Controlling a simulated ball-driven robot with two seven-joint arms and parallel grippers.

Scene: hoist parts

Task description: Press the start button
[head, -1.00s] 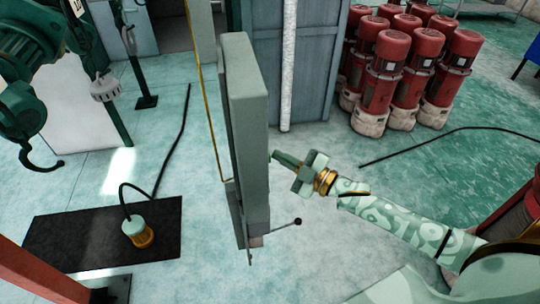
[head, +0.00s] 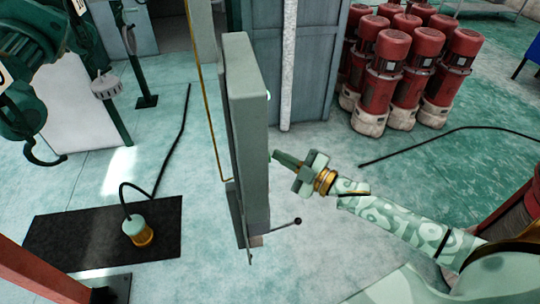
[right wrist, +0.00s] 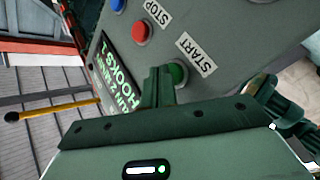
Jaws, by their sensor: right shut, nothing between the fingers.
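A grey-green control box (head: 249,110) stands upright in the middle of the head view, seen nearly edge-on. In the right wrist view its face (right wrist: 235,35) shows a green button (right wrist: 178,72) beside a START label and a red button (right wrist: 141,32) beside a STOP label. My right gripper (head: 277,156) is shut and empty at the box's right side. In the right wrist view its fingertips (right wrist: 159,72) are right at the green button and cover part of it; contact is hard to tell. A pale light (head: 268,95) shows at the box's edge. My left gripper is out of view.
A lever with a black knob (head: 297,221) sticks out low from the box. A dark green hook (head: 42,153) hangs at the left. A yellow-based part (head: 138,232) stands on a black mat (head: 75,245). Several red cylinders (head: 395,60) stand at the back right.

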